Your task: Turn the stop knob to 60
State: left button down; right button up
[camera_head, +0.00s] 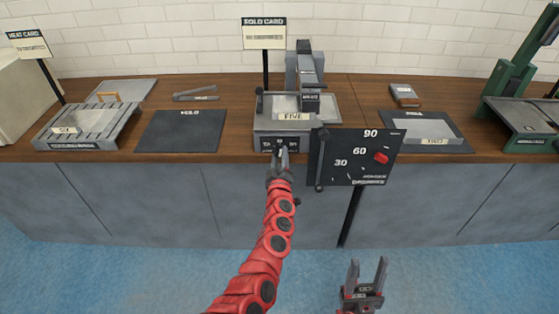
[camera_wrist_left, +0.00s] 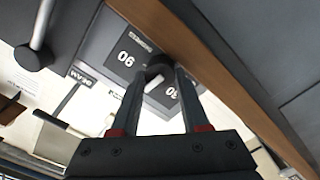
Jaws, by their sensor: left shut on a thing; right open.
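The stop knob (camera_wrist_left: 158,68) is a small dark knob with a white pointer mark, on a dark front plate (camera_wrist_left: 110,40) with printed numbers. My left gripper (camera_wrist_left: 156,74) has one finger on each side of the knob and is shut on it. The white mark lies between two printed numbers; one is partly hidden by a finger. In the head view my left gripper (camera_head: 281,153) reaches the front of the middle machine (camera_head: 262,125) and hides most of the knob. My right gripper (camera_head: 367,268) is open and empty, low in front of the counter.
A black mat (camera_head: 180,132) and slatted tray (camera_head: 85,125) lie left. A green press (camera_head: 515,70) stands far right.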

pick_arm(q)
jog(key=shift+f+n, duration=0.1)
jog(key=shift+n, duration=0.6)
jog(key=shift+b, duration=0.3)
jog(key=shift+c, duration=2)
grip_release()
jog(key=shift+s, duration=0.15)
jog(key=s, duration=1.7)
jog(key=shift+b, duration=0.3)
